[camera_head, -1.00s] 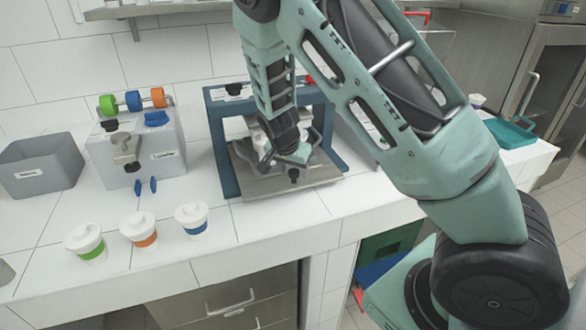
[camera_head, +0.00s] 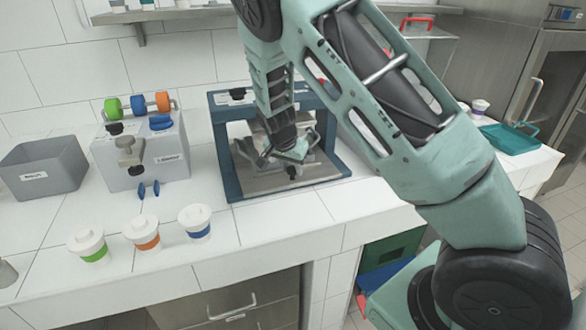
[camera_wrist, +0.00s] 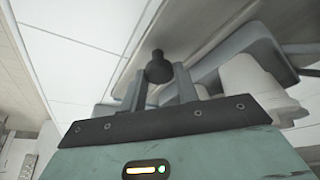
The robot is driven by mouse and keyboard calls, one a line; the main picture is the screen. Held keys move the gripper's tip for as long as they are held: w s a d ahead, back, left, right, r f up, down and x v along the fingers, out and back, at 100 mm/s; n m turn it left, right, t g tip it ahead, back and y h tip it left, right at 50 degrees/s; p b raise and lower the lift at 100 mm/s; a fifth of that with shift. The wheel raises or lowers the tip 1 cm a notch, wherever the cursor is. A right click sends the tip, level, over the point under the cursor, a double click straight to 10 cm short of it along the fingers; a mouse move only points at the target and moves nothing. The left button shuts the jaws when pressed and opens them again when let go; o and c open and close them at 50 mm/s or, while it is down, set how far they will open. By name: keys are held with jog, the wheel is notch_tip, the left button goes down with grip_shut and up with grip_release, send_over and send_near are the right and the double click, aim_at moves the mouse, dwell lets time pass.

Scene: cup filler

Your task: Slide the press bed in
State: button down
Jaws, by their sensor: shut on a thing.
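The press is a blue frame (camera_head: 222,155) on the white counter. Its grey metal bed (camera_head: 262,184) lies low inside the frame, with its front edge near the frame's front. The bed has a dark knob (camera_head: 292,171) at its front, which also shows in the wrist view (camera_wrist: 159,68). My gripper (camera_head: 290,160) is at the front of the bed, shut on the knob; in the wrist view its fingers (camera_wrist: 161,88) stand at either side of it. My arm hides part of the press's inside.
Cups with green (camera_head: 89,246), orange (camera_head: 142,232) and blue (camera_head: 195,221) bands stand at the counter's front left. A white dispenser box (camera_head: 140,160) and a grey bin (camera_head: 44,167) stand left of the press. A teal tray (camera_head: 510,138) lies at right.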

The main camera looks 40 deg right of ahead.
jog(key=shift+w+r, duration=0.1)
jog(key=shift+w, duration=0.15)
jog(key=c, duration=1.1)
grip_release()
jog(key=shift+d, duration=0.1)
jog(key=shift+o, duration=0.2)
jog(key=v, duration=1.7)
jog(key=shift+s+b, duration=0.2)
jog(key=shift+b, duration=0.25)
